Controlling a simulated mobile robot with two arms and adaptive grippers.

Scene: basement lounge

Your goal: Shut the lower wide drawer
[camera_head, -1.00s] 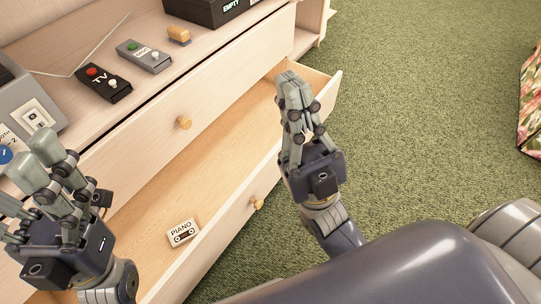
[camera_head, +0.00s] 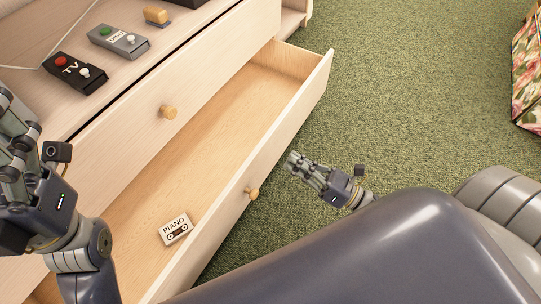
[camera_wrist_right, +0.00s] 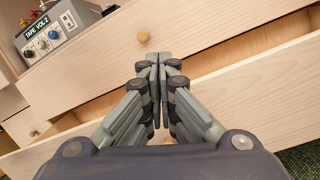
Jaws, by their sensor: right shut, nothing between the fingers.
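The lower wide drawer (camera_head: 290,117) stands pulled open in the head view, with its round wooden knob (camera_head: 252,192) on its front. It also shows in the right wrist view (camera_wrist_right: 275,82). A cassette labelled PIANO (camera_head: 175,229) lies inside it. My right gripper (camera_head: 292,160) is shut and empty, outside the drawer, a little right of the knob and pointing toward the drawer front. In the right wrist view its fingertips (camera_wrist_right: 152,58) meet in front of the drawers. My left gripper (camera_head: 12,135) is at the left edge, partly cut off; its fingertips are not clear.
The upper drawer (camera_head: 190,90) with its knob (camera_head: 168,112) is shut above the open one. Green carpet (camera_head: 410,110) is free to the right. A floral item (camera_head: 527,70) stands at the far right.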

